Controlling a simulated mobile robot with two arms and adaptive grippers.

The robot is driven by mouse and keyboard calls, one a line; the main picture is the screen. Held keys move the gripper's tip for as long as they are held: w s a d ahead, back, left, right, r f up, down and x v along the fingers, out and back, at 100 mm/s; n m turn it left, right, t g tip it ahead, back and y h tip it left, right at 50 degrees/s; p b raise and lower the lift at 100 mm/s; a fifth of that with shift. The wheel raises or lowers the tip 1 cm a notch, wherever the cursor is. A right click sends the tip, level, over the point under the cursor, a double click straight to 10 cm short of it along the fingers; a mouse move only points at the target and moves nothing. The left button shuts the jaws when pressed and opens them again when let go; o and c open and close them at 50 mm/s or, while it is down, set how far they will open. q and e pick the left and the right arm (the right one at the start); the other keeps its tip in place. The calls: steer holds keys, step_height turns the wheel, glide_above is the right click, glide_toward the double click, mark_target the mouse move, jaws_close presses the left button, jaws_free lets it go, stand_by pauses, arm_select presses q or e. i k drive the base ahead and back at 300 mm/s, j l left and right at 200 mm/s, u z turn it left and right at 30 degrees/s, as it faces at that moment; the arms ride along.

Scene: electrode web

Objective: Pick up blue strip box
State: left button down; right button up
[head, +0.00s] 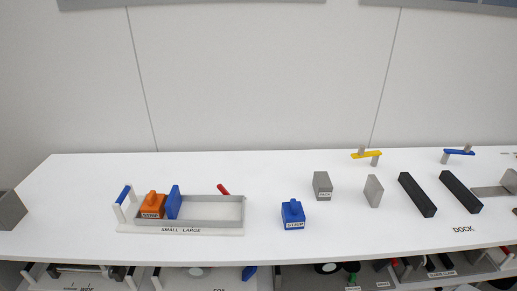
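The blue strip box (293,215) sits on the white table near its front edge, just right of the tray. It has a small knob on top and a white label on its front that seems to read "STRIP". It stands upright and apart from the things around it. Neither of my grippers shows in the head view.
A grey tray (222,224) labelled "SMALL LARGE" holds an orange box (151,204) and a blue upright piece (173,202). A grey block (322,185) stands behind the strip box. Black bars (417,194) lie to the right. Table is clear around the strip box.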

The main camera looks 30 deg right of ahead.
mark_target(292, 214)
steer(key=z, duration=1.3)
